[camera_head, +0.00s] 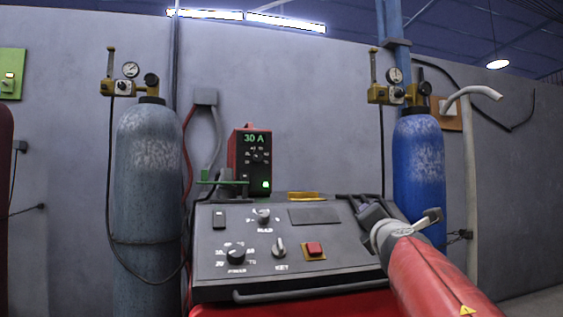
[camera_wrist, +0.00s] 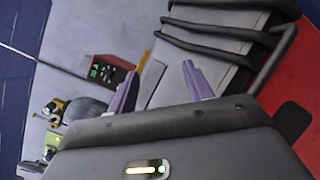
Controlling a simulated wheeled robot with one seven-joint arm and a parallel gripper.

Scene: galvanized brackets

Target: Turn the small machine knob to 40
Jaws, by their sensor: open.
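The small machine (camera_head: 235,160) is a red and black box standing behind the big grey console, with a green display reading 30 A. Its small dark knob (camera_head: 257,157) sits on the front below the display, with numbers around it too small to read surely. The small machine also shows tilted in the wrist view (camera_wrist: 122,64), left of my fingers. My gripper (camera_head: 357,199) is at the console's right end, right of the small machine and well apart from it. In the wrist view my gripper (camera_wrist: 158,70) has its two purple-grey fingers spread, with nothing between them.
The grey console (camera_head: 210,275) carries a power knob (camera_head: 236,255), a key switch (camera_head: 280,247) and a red button (camera_head: 314,249), with a bar along its front. Gas cylinders stand left (camera_head: 150,210) and right (camera_head: 418,160). Cables hang left of the small machine.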

